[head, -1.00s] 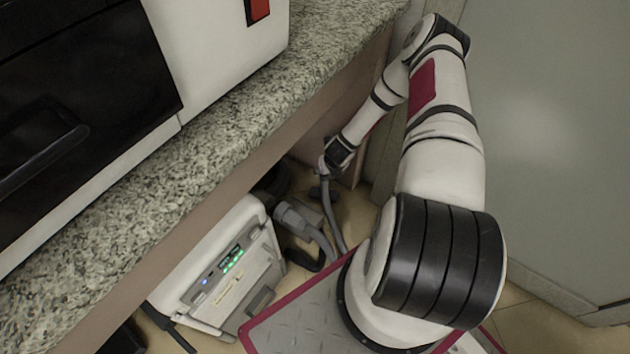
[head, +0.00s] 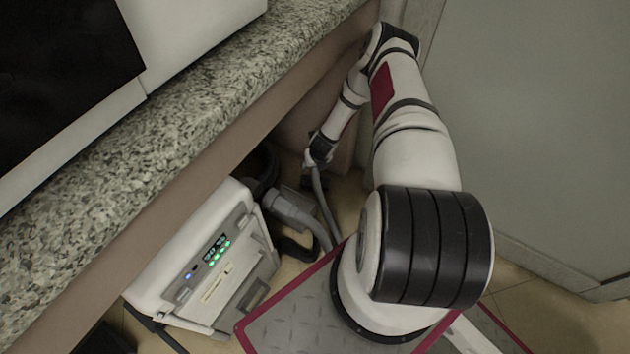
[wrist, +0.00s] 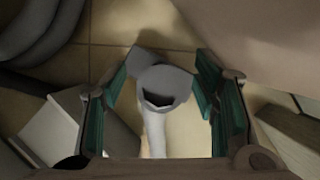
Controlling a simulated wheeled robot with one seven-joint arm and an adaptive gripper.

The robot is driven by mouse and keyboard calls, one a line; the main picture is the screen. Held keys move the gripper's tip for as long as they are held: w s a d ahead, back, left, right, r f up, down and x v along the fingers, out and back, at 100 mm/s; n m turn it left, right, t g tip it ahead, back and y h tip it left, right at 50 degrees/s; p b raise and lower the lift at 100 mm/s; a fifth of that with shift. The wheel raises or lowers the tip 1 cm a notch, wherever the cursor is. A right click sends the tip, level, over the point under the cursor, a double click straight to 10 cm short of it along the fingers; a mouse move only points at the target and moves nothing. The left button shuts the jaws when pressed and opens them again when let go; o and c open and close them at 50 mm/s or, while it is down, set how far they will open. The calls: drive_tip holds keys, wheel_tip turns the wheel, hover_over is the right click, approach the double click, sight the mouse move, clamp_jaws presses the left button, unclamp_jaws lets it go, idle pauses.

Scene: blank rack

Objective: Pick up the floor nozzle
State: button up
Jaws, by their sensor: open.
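My gripper (head: 309,160) is low beside the counter's underside in the head view, at the upper end of a slim grey tube (head: 320,193). In the wrist view its two green-padded fingers (wrist: 163,82) are open, one on each side of a grey piece with a dark round opening (wrist: 165,88), which appears to be the floor nozzle. A pale shaft runs down from it toward the bottom of the picture. I see gaps between the fingers and the piece. The nozzle's full shape is hard to make out in the head view.
A white machine (head: 195,262) with green lights stands under the granite counter (head: 150,130), a thick grey hose (head: 300,214) beside it. Dark hose loops (wrist: 40,45) lie at the wrist view's upper left. A wall (head: 540,130) stands at the right.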

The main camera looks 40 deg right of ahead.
drive_tip(key=shift+b+x, duration=0.65)
drive_tip(key=shift+x, duration=0.8)
clamp_jaws()
drive_tip(key=shift+r, duration=0.1)
